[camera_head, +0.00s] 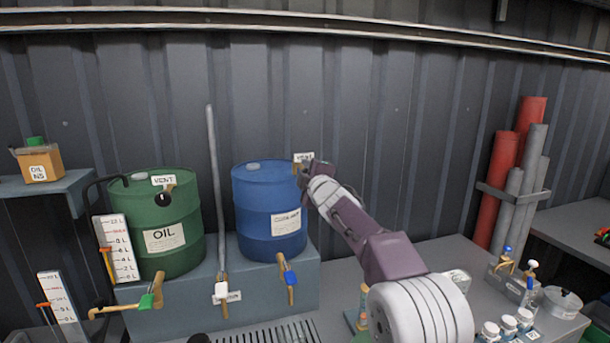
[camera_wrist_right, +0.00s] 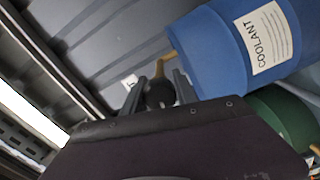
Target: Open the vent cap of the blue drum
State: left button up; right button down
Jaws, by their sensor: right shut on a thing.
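The blue drum (camera_head: 268,205) stands upright on a grey raised stand, with a white label on its front. In the right wrist view the drum (camera_wrist_right: 215,60) shows its COOLANT label. My right gripper (camera_head: 304,172) is at the drum's upper right edge, by a small VENT tag (camera_head: 304,157). In the right wrist view the gripper (camera_wrist_right: 160,88) has its fingers on either side of a dark round vent cap (camera_wrist_right: 160,93), shut on it. The gripper hides the cap in the head view. My left gripper is not in view.
A green OIL drum (camera_head: 163,222) with its own VENT tag stands to the left. A thin upright pipe (camera_head: 216,180) rises between the drums. The blue drum's tap (camera_head: 290,276) juts out in front. Red and grey cylinders (camera_head: 515,180) stand at the right.

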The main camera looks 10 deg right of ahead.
jog(key=n, duration=0.3)
jog(key=shift+n+b, duration=0.3)
jog(key=shift+n, duration=1.8)
jog(key=c, duration=1)
grip_release()
jog(key=shift+o, duration=0.2)
jog(key=shift+s+f+b, duration=0.15)
jog(key=shift+s+b, duration=0.25)
jog(key=shift+b, duration=0.15)
jog(key=s+b, duration=0.2)
jog(key=s, duration=0.6)
jog(key=shift+d+b, duration=0.2)
jog(key=shift+b, duration=0.1)
